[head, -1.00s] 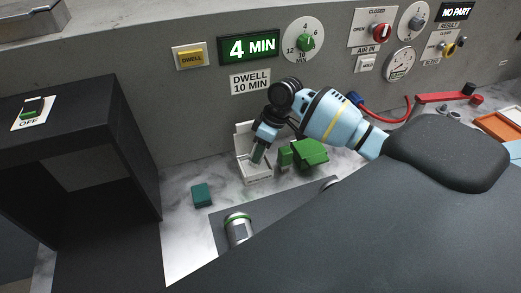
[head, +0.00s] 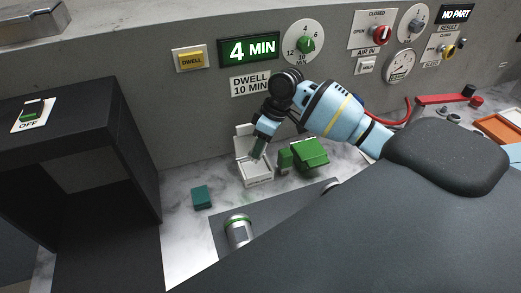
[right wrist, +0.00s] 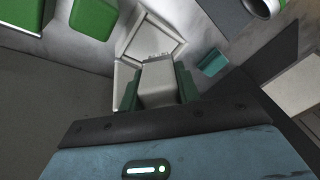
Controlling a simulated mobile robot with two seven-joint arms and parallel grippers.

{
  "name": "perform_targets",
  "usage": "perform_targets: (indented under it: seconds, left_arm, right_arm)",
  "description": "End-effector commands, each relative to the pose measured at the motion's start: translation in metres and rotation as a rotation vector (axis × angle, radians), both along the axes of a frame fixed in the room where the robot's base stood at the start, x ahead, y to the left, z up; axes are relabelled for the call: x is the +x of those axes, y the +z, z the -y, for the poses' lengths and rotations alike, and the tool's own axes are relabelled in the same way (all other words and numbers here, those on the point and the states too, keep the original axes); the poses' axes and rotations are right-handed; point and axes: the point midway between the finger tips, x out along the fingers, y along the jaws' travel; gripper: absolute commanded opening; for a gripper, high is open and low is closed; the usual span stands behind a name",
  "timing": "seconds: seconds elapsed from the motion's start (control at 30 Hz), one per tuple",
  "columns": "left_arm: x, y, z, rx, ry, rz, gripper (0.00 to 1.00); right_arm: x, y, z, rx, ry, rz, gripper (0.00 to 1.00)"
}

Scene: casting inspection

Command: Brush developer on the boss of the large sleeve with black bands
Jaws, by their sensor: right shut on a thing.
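My right gripper (head: 258,149) is over a white open holder (head: 256,172) by the back wall. In the right wrist view its green fingers (right wrist: 158,90) are shut on a pale grey block (right wrist: 158,80), with the white holder (right wrist: 132,40) just beyond. I cannot tell from its shape whether the block is the brush's handle. A metal sleeve with a green band (head: 238,230) stands on a grey mat (head: 270,213). A second metal piece (head: 330,184) is mostly hidden behind my body. I make out no black bands. My left gripper is out of view.
A green box (head: 310,154) stands right of the holder, and a teal block (head: 201,197) lies left of it. A black booth (head: 125,130) stands at the left. The wall behind carries a 4 MIN display (head: 249,49). Marble counter is bare around the teal block.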

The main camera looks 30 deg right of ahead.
Motion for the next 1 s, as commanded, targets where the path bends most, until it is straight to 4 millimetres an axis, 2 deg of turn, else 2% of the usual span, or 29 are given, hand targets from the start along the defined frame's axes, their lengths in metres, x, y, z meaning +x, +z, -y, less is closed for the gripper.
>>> perform_targets:
  seconds: [0.5,1.0]
  left_arm:
    - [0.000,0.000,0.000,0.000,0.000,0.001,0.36]
    - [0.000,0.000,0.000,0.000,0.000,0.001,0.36]
  right_arm:
    - [0.001,0.036,0.000,0.000,-0.001,0.003,0.10]
    - [0.000,0.040,0.000,0.000,0.000,0.002,0.10]
